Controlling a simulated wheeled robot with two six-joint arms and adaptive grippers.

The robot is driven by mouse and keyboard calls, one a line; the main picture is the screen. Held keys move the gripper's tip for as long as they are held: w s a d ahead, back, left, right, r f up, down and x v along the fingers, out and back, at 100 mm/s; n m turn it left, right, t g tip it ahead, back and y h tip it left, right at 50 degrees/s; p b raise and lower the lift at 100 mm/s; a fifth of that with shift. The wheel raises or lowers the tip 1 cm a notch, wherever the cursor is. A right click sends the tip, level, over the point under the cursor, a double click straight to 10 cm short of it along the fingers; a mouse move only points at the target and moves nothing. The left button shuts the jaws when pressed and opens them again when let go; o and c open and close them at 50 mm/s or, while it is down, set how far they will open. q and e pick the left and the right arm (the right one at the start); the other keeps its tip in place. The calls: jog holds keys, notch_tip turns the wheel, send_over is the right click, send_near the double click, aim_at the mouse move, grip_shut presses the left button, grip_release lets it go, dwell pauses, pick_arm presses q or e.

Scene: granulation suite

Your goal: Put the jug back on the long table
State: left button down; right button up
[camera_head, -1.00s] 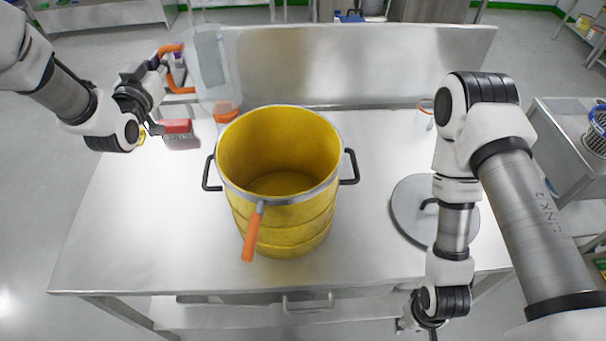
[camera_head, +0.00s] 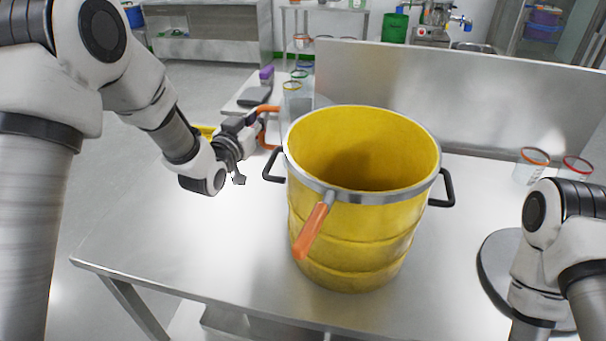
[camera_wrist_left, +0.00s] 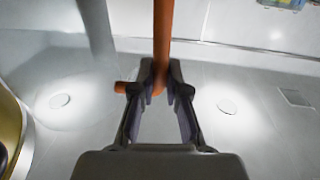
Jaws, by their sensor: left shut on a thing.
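The clear jug (camera_head: 298,108) is at the left rear of the yellow drum, which hides part of its body. Its orange handle (camera_head: 266,112) faces left and also shows in the left wrist view (camera_wrist_left: 163,35). My left gripper (camera_head: 258,126) is shut on this handle, with a finger on each side of it in the left wrist view (camera_wrist_left: 160,88). Whether the jug touches the steel table (camera_head: 190,245) below is hard to tell. I cannot tell whether this table is the long table. My right arm shows at lower right, but its gripper is out of view.
The yellow drum (camera_head: 345,235), with black side handles and an orange-handled tool (camera_head: 312,230) on its rim, stands close to the jug. A round grey lid (camera_head: 495,270) and two clear cups (camera_head: 530,168) are at right. The table's left front is bare.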

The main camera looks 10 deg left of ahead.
pick_arm(q)
notch_tip(320, 180, down, 9)
jog(key=shift+f+p, duration=0.15)
jog(key=shift+p, duration=0.25)
jog(key=shift+f, duration=0.15)
jog(key=c, duration=1.2)
grip_release()
jog(key=s, duration=0.4)
jog(key=s+a+b, duration=0.1)
jog(key=s, duration=0.3)
jog(key=s+b, duration=0.1)
jog(key=s, duration=0.3)
jog(key=shift+a, duration=0.4)
